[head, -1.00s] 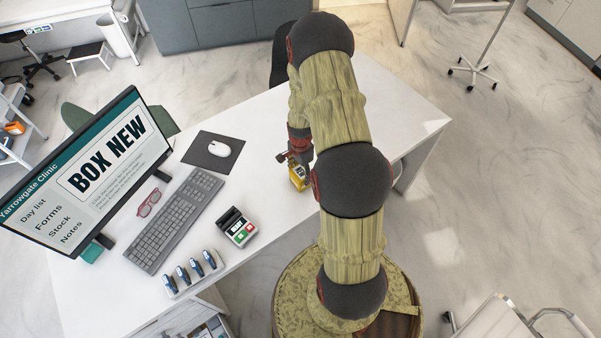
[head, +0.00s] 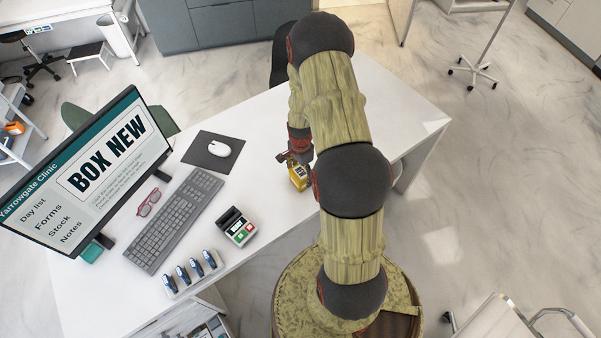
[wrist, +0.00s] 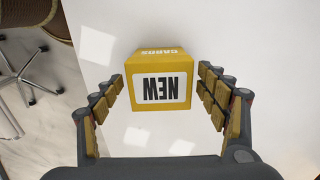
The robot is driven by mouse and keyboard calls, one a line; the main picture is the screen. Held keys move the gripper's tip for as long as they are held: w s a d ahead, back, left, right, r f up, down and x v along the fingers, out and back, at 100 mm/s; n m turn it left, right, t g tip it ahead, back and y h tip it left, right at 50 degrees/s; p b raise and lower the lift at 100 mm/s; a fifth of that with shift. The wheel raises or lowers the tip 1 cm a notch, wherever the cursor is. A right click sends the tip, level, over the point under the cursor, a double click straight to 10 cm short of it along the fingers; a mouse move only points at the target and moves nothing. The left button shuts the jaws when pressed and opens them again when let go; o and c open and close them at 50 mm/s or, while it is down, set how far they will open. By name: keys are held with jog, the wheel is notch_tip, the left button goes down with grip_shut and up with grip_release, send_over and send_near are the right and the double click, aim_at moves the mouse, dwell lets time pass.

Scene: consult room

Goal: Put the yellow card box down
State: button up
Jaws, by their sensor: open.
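The yellow card box (head: 299,177) is on the white desk (head: 262,128), near its front edge. In the wrist view the yellow card box (wrist: 160,84) shows a white label reading NEW, upside down, and the word CARDS on another face. In the head view my gripper (head: 291,160) is partly hidden by my arm, just behind the box. The box's underside is hidden.
A card terminal (head: 236,227), a keyboard (head: 175,220), red glasses (head: 149,203) and a mouse (head: 220,149) on a dark pad lie left of the box. A monitor (head: 85,175) reading BOX NEW stands at the left. The desk right of my arm is clear.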

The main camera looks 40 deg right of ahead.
notch_tip(320, 180, up, 12)
jog(key=a+r+n+t, duration=0.1)
jog(key=a+r+n, duration=0.5)
jog(key=r, duration=0.6)
jog(key=a+r+n+t, duration=0.2)
jog(key=a+r+n, duration=0.2)
jog(key=a+r, duration=0.65)
jog(key=s+a+r+n+t, duration=0.2)
jog(key=s+a+r+n, duration=0.7)
jog(key=s+r, duration=0.3)
jog(key=s+a+p, duration=0.1)
jog(key=s, duration=0.1)
jog(key=shift+s+a+r+n+t, duration=0.25)
jog(key=shift+s+r+n+t, duration=0.05)
jog(key=shift+r+n, duration=0.1)
